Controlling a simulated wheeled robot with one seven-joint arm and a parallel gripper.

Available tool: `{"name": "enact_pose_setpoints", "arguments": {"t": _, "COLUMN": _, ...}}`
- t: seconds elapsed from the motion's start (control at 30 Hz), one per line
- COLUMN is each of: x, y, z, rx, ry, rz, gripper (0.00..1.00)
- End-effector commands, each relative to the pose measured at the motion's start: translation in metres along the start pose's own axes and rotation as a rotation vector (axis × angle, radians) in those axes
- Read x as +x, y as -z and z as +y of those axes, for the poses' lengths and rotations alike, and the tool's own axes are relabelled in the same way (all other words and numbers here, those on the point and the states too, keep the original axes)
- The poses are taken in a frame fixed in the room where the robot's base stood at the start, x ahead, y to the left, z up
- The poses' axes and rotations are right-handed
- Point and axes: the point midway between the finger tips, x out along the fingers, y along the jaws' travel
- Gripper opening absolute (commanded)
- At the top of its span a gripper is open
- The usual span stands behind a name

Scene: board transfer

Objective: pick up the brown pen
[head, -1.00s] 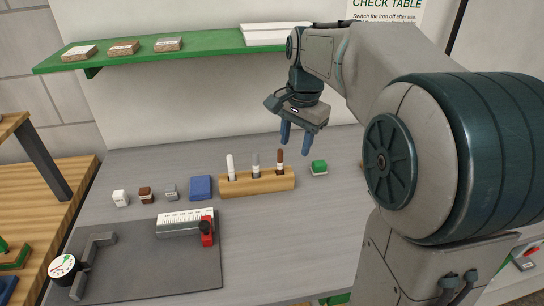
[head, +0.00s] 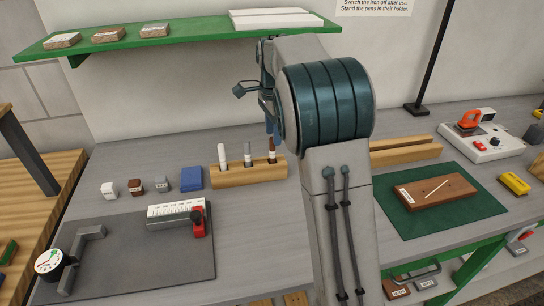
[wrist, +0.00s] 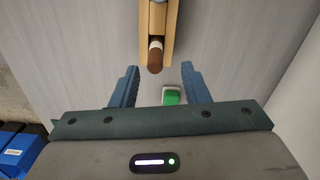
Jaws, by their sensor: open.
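The brown pen (head: 272,148) stands upright in the right slot of the wooden pen holder (head: 232,178). A white pen (head: 221,151) and a grey pen (head: 247,152) stand in the same holder. My gripper (head: 272,128) is close by the brown pen's top, partly hidden behind my arm. In the wrist view my gripper (wrist: 160,68) is open, its two blue fingers apart with nothing held. The brown pen's end (wrist: 155,60) shows between the fingertip lines, nearer the left finger, touching neither. The holder (wrist: 172,35) runs away beyond it.
A green-topped block (wrist: 171,97) lies near the holder's end, hidden in the head view. A blue block (head: 191,178) and several small blocks stand left of the holder. A green shelf (head: 180,37) hangs above. A green mat (head: 470,207) with a brown board lies right.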

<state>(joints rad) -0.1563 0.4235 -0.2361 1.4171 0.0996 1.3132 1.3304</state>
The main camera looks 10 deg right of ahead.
Motion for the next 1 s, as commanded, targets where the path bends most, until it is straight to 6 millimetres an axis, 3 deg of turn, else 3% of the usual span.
{"name": "enact_pose_setpoints", "arguments": {"t": 0.23, "x": 0.019, "y": -0.002, "z": 0.002, "rx": -0.002, "ry": -0.002, "rz": -0.001, "gripper": 0.42}}
{"name": "enact_pose_setpoints", "arguments": {"t": 0.53, "x": 0.060, "y": -0.006, "z": 0.005, "rx": -0.001, "ry": -0.002, "rz": 0.000, "gripper": 0.42}}
{"name": "enact_pose_setpoints", "arguments": {"t": 0.83, "x": 0.064, "y": -0.006, "z": 0.005, "rx": -0.002, "ry": 0.001, "rz": 0.000, "gripper": 0.42}}
{"name": "enact_pose_setpoints", "arguments": {"t": 1.0, "x": 0.064, "y": -0.006, "z": 0.005, "rx": -0.002, "ry": 0.001, "rz": 0.000, "gripper": 0.00}}
